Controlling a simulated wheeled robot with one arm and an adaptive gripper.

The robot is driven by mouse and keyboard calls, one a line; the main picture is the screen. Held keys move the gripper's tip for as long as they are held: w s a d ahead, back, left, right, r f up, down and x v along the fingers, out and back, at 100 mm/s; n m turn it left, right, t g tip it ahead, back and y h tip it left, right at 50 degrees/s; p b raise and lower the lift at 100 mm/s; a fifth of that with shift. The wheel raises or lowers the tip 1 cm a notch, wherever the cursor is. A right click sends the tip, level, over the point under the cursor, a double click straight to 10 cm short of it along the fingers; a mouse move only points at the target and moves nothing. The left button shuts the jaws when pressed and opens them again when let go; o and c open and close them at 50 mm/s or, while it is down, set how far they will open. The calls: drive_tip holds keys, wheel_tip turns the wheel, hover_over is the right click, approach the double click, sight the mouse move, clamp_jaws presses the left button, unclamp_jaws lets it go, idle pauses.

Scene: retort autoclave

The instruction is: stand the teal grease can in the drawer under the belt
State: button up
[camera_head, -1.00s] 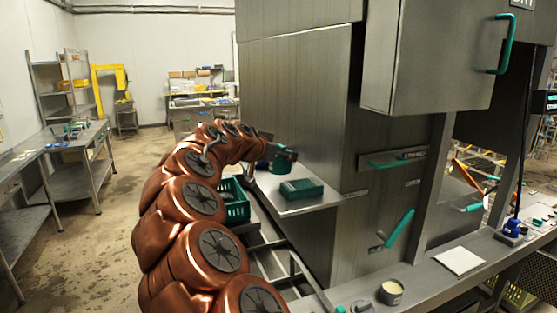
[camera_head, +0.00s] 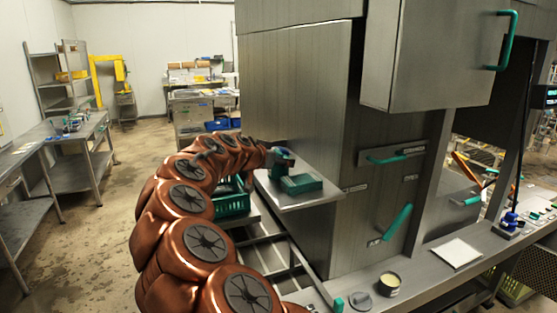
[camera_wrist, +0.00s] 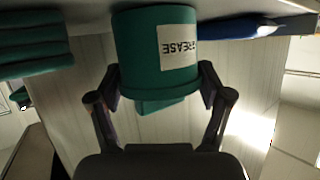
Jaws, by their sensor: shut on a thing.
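The teal grease can (camera_wrist: 155,50) fills the upper middle of the wrist view, its pale GREASE label reading upside down. My gripper (camera_wrist: 163,80) has a finger on each side of the can and is shut on it. In the head view the can (camera_head: 281,160) shows small at the end of my copper arm, partly covered by my gripper (camera_head: 277,152), by the metal side shelf. I cannot tell whether it touches the shelf. I cannot make out a drawer under a belt for certain.
A teal block (camera_head: 301,184) lies on the side shelf (camera_head: 318,198) beside the can. A green crate (camera_head: 232,203) stands below the shelf, near my arm. A tall steel cabinet (camera_head: 295,110) rises behind. An open cream-topped tin (camera_head: 389,285) stands on the front counter. Open floor lies left.

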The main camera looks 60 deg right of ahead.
drive_tip(key=o, duration=1.7)
drive_tip(key=shift+r+p, duration=0.15)
drive_tip(key=shift+p, duration=0.15)
drive_tip(key=shift+a+b, duration=0.3)
drive_tip(key=b+v, duration=0.4)
drive_tip(key=v, duration=0.7)
drive_tip(key=shift+a+r, duration=0.15)
drive_tip(key=shift+r, duration=0.05)
drive_tip(key=shift+s, duration=0.1)
